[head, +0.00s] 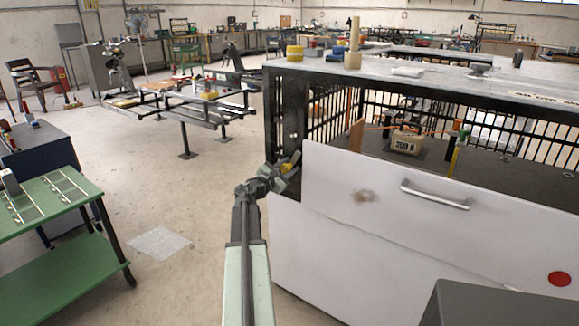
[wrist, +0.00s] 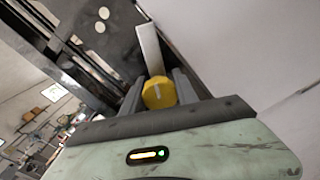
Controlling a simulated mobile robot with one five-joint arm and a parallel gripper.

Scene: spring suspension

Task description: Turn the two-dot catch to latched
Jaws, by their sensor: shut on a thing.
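The catch shows as a yellow knob (wrist: 159,94) with a short pale mark on its face. A pale flat bar (wrist: 150,48) reaches up behind the knob in the wrist view. Two light dots (wrist: 102,20) show on the black post beside it. My gripper (wrist: 158,90) is shut on the yellow knob, with a grey finger on each side. In the head view my gripper (head: 283,175) is at the left edge of the white panel, against the black post, and only a bit of yellow (head: 287,167) shows. The catch's exact turn is hard to tell.
The white front panel (head: 340,185) with a metal handle (head: 436,196) stands right of my gripper. A black barred cage (head: 285,110) holds a block marked 200 N (head: 406,142). A green table (head: 50,195) stands at left. Floor between is mostly clear.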

